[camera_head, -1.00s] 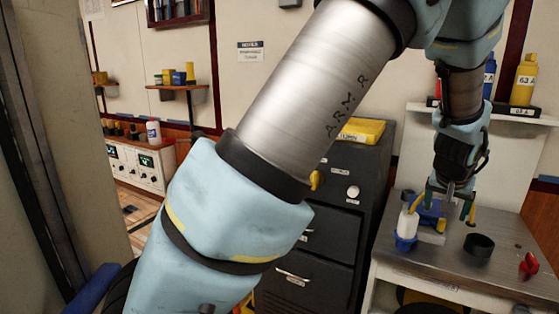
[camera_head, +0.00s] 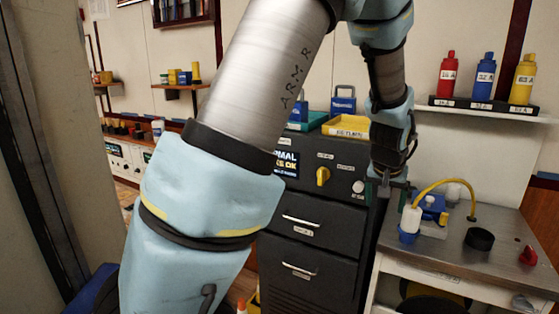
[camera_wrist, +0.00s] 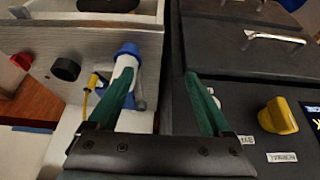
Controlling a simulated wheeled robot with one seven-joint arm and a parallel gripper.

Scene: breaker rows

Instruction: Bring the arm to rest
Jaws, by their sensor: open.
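My arm crosses the head view from the lower left to the top, then bends down on the right. My gripper (camera_head: 392,188) hangs at the front left of the metal bench, close to the dark cabinet's side. In the wrist view its two green fingers (camera_wrist: 160,82) are spread apart with nothing between them. The left finger overlaps the white bottle with a blue cap (camera_wrist: 127,65) in that view. I cannot tell whether they touch.
The metal bench (camera_head: 455,262) holds the white and blue bottle (camera_head: 409,222), a blue device with a yellow hose (camera_head: 432,186), a black ring (camera_head: 479,239) and a red knob (camera_head: 528,256). A dark drawer cabinet (camera_head: 318,240) stands left of it. Colored bottles (camera_head: 485,80) line a shelf above.

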